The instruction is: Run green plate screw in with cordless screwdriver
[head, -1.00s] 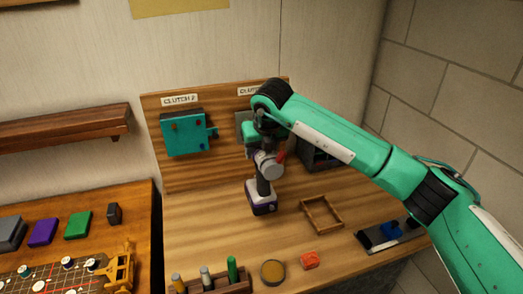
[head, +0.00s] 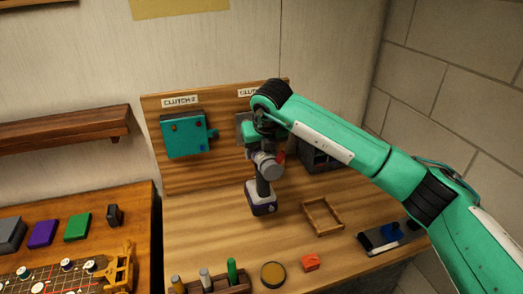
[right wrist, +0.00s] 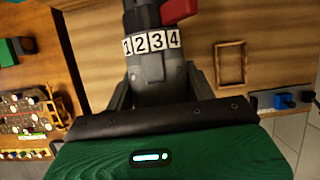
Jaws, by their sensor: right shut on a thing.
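The cordless screwdriver (head: 263,187) has a grey body, a dark grip and a white-and-purple base. It is upright over the wooden bench, in front of the back board; I cannot tell whether its base touches the bench. My right gripper (right wrist: 163,88) is shut on its grey body. In the right wrist view, its collar (right wrist: 152,43) reads 1 2 3 4, with a red part beside it. A flat green piece (head: 77,225) lies on the left table; I cannot tell whether it is the green plate. The screw is not discernible. My left gripper is out of view.
A teal box (head: 184,134) hangs on the board under a "CLUTCH 2" label. A second label and a grey panel are partly hidden by my arm. A wooden frame (head: 322,215), an orange block (head: 311,262), a round tin (head: 273,274) and a tool rack (head: 226,284) occupy the bench.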

